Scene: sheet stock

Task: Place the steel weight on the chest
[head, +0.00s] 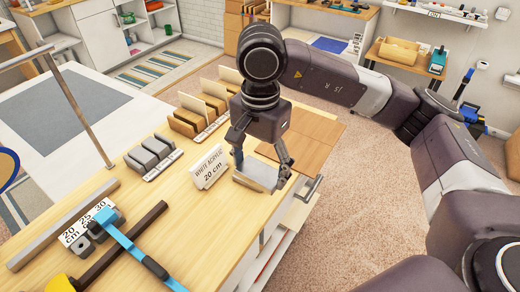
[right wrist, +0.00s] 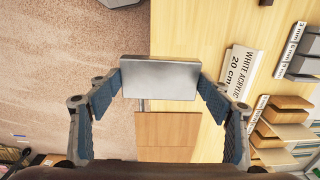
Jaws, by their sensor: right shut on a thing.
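The steel weight is a flat grey metal block (right wrist: 160,78) held between the two fingers of my right gripper (right wrist: 160,95). In the head view my right gripper (head: 262,165) hangs over the right edge area of the wooden table, with the weight (head: 258,172) between its fingertips. I cannot tell in the head view whether the weight touches the surface below. A brown wooden panelled top (head: 312,138) lies behind and right of the gripper; it also shows in the right wrist view (right wrist: 167,132). I cannot tell whether this is the chest. My left gripper is out of view.
A white "WHITE ACRYLIC 20 cm" sign (head: 209,168) stands just left of the gripper. Wooden sheets in a rack (head: 203,108) and grey blocks (head: 152,153) are farther left. A blue clamp (head: 130,248) lies near the front. Carpet (head: 345,225) is clear at right.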

